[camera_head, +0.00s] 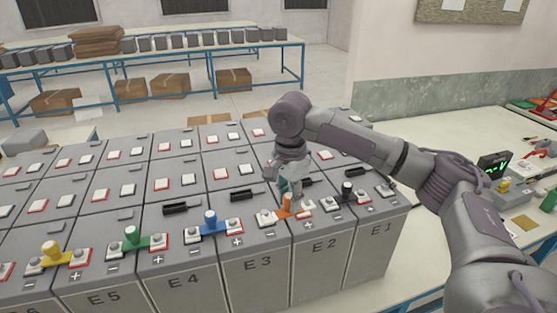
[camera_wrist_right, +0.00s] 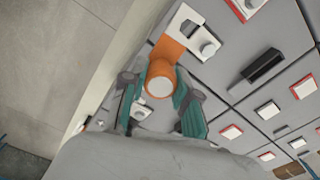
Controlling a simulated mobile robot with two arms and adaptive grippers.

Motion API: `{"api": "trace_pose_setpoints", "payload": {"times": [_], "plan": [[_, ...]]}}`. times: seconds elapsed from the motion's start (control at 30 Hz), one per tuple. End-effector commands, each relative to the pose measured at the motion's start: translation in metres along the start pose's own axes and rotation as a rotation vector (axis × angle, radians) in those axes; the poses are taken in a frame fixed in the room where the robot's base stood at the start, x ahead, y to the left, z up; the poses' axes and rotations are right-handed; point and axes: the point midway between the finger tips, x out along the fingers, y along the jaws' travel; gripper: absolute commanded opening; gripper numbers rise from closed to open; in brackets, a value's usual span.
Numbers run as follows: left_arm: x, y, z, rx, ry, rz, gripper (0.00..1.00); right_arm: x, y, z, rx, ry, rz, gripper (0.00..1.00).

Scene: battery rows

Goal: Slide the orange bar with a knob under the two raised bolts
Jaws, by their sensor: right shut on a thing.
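The orange bar with a knob (camera_head: 287,205) is at the front edge of the battery row, between E3 and E2. My right gripper (camera_head: 284,188) comes down from above and is shut on its knob. In the right wrist view the round orange knob (camera_wrist_right: 160,84) sits between the green finger pads, and the flat orange bar (camera_wrist_right: 168,50) runs up from it. A light terminal with a bolt (camera_head: 266,216) is left of the bar and another (camera_head: 305,206) is right of it. A bolt (camera_wrist_right: 206,48) shows beside the bar in the wrist view. I cannot tell whether the bar is under either bolt. My left gripper is not in view.
Blue (camera_head: 210,222), green (camera_head: 131,238) and yellow (camera_head: 52,252) knobbed bars bridge terminals to the left. A black knobbed one (camera_head: 347,192) is to the right. More batteries with square terminals stand behind. A white bench (camera_head: 475,150) with tools is at the right.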

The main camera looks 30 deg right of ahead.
Motion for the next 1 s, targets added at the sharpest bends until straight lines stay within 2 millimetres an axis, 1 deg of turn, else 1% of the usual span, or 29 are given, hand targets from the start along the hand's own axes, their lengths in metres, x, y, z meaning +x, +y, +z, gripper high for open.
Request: {"api": "trace_pose_setpoints", "payload": {"times": [0.03,0.1,0.2,0.4,0.6,0.77,1.0], "plan": [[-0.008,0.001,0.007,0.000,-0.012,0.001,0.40,-0.011,-0.003,-0.005,0.042,-0.003,-0.003,0.00],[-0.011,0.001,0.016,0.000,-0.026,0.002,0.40,-0.016,-0.005,-0.009,0.085,-0.007,-0.004,0.00],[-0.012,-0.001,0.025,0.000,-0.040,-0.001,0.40,-0.018,-0.006,-0.012,0.111,-0.009,-0.005,0.00],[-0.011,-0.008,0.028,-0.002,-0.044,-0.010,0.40,-0.017,-0.006,-0.012,0.113,-0.009,-0.005,0.00],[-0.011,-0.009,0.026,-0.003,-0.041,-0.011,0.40,-0.017,-0.006,-0.011,0.112,-0.009,-0.006,0.00],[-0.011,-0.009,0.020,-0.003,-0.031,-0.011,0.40,-0.008,-0.006,-0.011,0.111,-0.009,-0.004,0.00],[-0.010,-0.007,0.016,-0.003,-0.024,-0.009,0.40,0.011,-0.006,-0.011,0.111,-0.009,-0.004,0.00]]}}
